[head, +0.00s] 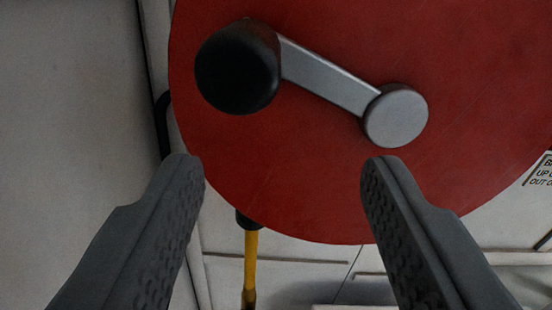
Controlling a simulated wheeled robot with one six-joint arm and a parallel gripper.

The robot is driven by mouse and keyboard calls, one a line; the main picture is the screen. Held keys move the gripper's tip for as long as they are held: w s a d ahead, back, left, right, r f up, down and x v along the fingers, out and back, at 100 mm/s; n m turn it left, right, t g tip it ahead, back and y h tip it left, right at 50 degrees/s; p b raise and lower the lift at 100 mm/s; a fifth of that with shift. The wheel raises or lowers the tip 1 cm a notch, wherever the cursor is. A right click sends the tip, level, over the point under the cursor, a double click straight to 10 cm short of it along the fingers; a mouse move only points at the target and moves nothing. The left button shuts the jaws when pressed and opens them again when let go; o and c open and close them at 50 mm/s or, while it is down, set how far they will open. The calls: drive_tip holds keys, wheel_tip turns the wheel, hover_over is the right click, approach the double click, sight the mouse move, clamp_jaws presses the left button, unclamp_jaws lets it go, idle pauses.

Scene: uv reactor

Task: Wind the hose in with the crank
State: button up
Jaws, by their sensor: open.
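A large red reel disc (300,180) fills the upper middle of the head view, its top and right side cut off by the frame. A grey metal crank arm (328,77) runs from a round grey hub (396,117) up and left to a black knob (237,68). A yellow hose (250,265) hangs below the reel from a dark fitting. My gripper (282,165) is open and empty. Its two dark fingers point toward the reel, with the knob above and between them in the picture, apart from both.
A pale wall panel (70,120) lies at the left. A black cable or bracket (163,122) shows beside the reel's left edge. A partly cut-off label (540,172) is at the right edge. Pale panels with seams lie below the reel.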

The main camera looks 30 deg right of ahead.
drive_tip(key=d+v, duration=0.1)
drive_tip(key=v, duration=1)
drive_tip(key=shift+s, duration=0.4)
drive_tip(key=shift+a, duration=0.1)
